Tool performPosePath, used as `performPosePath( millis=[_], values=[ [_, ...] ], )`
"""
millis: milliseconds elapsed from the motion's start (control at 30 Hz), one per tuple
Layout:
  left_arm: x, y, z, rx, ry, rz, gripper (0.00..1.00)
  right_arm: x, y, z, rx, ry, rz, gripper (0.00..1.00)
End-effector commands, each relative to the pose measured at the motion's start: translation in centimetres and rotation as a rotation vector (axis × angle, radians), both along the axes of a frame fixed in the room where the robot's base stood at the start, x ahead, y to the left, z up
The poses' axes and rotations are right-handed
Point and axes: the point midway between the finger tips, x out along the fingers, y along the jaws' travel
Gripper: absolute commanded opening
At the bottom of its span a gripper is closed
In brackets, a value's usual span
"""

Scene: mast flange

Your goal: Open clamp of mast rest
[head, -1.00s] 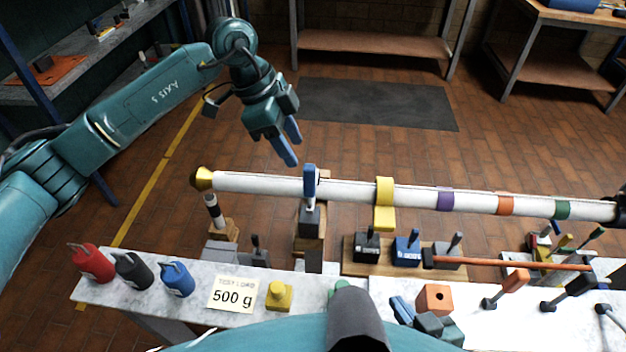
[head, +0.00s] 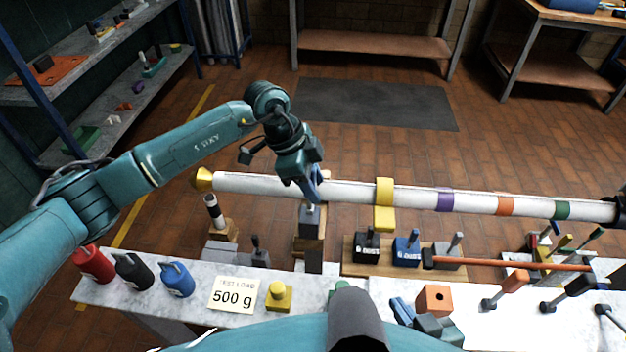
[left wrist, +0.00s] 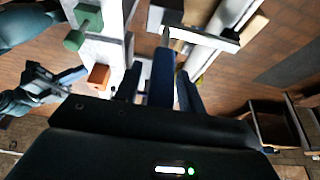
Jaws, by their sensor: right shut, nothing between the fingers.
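The white mast (head: 345,190) lies across several supports, with a brass tip (head: 203,180) at its left end. The mast rest (head: 310,221) is a grey block on wood under the mast, left of the yellow band. Its blue clamp is mostly hidden behind my left gripper (head: 314,190) in the head view. In the left wrist view the blue clamp (left wrist: 161,78) stands between the two dark fingers, with narrow gaps on both sides. The left gripper is open around it. My right gripper (head: 402,310) is shut and empty beside the orange block; it also shows in the left wrist view (left wrist: 72,75).
A yellow clip (head: 384,205) sits on the mast right of the rest. Red, black and blue weights (head: 176,279), a 500 g card (head: 232,294) and an orange block (head: 434,299) stand on the marble bench. Open floor lies behind the mast.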

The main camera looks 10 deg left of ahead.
Motion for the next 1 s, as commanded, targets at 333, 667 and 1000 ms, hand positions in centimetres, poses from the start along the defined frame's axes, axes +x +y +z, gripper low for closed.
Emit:
performPosePath(
  millis=[333,667,1000],
  values=[
    [-0.01,0.02,0.04,0.000,0.000,0.000,0.11,0.04,-0.04,0.02,0.000,-0.001,-0.001,0.00],
    [0.00,0.03,0.05,0.000,0.000,0.000,0.00,0.05,-0.05,0.05,-0.001,-0.001,0.000,0.00],
    [0.47,0.42,-0.05,0.001,-0.024,0.000,0.00,0.08,-0.02,-0.16,0.003,-0.003,-0.001,0.00]
  ],
)
